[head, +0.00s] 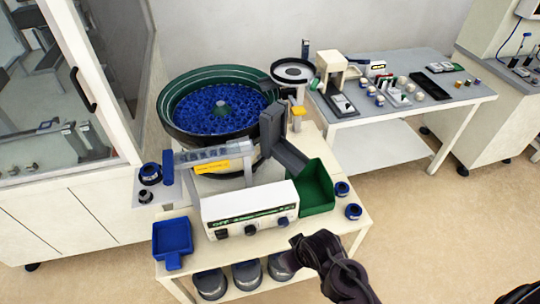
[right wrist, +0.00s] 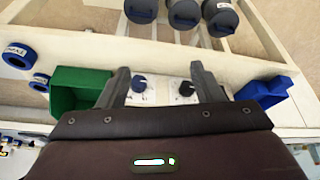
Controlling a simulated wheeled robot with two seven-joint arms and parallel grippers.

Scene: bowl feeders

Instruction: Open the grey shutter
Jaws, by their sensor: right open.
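A dark grey upright plate (head: 271,128), which may be the grey shutter, stands at the bowl's front right, above a sloping dark grey chute (head: 289,155). I cannot tell for certain which part is the shutter, or whether it is open. The chute leads down toward a green bin (head: 317,186), also in the right wrist view (right wrist: 66,88). My right gripper (right wrist: 160,84) is open and empty, its fingers apart over the white control box (right wrist: 160,95). In the head view it is dark, at the bottom, front right of the control box (head: 225,206). My left gripper is not in view.
The green-rimmed bowl (head: 185,84) holds many blue parts. A metal track (head: 203,153) with a yellow label runs left. A blue tray (head: 173,238) is at front left; blue rings (head: 353,211) lie at right. Lidded jars (head: 246,275) stand below.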

